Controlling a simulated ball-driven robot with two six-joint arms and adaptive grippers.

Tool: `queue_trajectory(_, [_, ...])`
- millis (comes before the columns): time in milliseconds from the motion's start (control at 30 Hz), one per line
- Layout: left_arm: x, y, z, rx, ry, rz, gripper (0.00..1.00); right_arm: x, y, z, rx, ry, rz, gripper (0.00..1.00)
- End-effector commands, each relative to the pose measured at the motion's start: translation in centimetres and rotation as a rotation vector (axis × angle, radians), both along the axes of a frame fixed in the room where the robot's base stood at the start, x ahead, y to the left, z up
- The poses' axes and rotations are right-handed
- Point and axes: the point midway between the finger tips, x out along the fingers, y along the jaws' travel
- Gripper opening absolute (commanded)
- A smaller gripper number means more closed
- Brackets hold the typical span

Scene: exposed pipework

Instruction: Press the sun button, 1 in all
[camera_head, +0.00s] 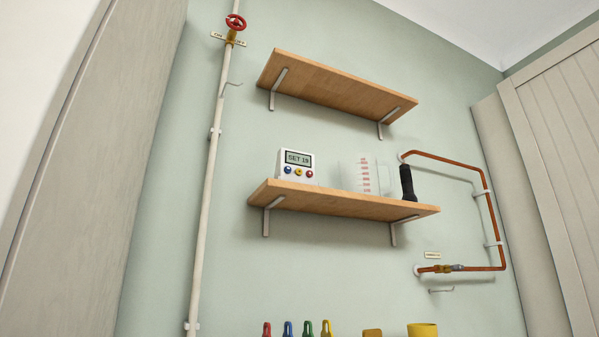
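A small white control box (282,160) stands on the left part of the lower wooden shelf (345,203). Its display (298,158) seems to read "SET 19", though the last digit is hard to make out. Under the display are a blue button (288,170), a yellow button (298,172) and a red button (310,174). The marks on the buttons are too small to read, so I cannot tell for sure which bears a sun. Neither of my grippers is in view.
A clear measuring jug (366,175) and a black flashlight-like object (407,182) stand right of the box. An upper shelf (335,87) hangs above. A white pipe (208,190) with a red valve wheel (235,22) runs left; a copper pipe (495,225) runs right.

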Motion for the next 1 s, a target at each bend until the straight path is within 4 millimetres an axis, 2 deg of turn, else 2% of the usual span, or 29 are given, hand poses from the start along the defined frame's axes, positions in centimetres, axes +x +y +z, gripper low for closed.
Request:
queue_trajectory(33, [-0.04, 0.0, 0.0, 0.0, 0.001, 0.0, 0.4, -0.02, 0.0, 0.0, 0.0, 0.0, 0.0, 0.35])
queue_trajectory(300, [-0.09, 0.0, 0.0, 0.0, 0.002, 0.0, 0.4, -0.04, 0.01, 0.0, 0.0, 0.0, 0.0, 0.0])
queue_trajectory(1000, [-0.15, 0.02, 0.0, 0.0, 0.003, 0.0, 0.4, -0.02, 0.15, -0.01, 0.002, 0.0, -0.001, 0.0])
